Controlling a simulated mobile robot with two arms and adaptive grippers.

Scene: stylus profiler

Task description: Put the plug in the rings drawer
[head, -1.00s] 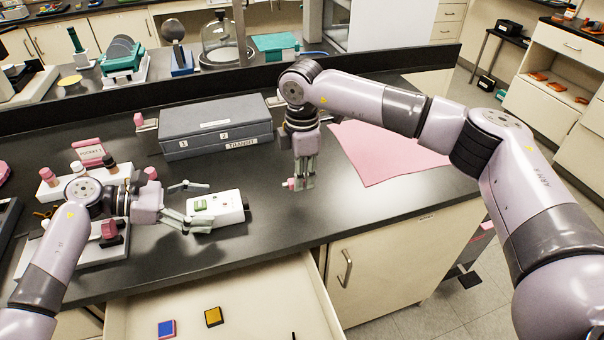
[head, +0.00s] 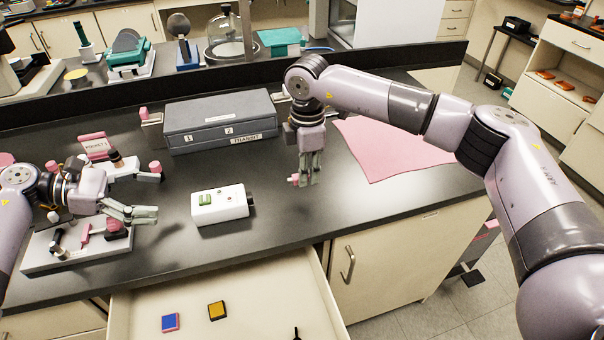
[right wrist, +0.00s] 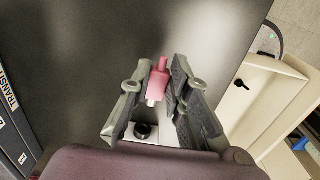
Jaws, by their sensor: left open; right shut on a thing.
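A small pink plug (head: 295,180) with a pale tip is between the fingers of my right gripper (head: 307,182), which is shut on it above the black bench. The right wrist view also shows the plug (right wrist: 159,80) between the fingers. My left gripper (head: 150,214) is open and empty, left of the white box. A drawer (head: 262,290) stands open below the bench front, down and left of my right gripper. It holds a blue pad (head: 170,323), a yellow pad (head: 216,310) and a partly cut-off black item (head: 296,334). I see no readable label on it.
A white box (head: 222,206) with green and red marks lies between my grippers. A grey two-drawer case (head: 220,122) marked TRANSIT stands behind. A pink cloth (head: 400,150) lies right. A white stand (head: 75,250) with pink-handled parts is at left. Bench around my right gripper is clear.

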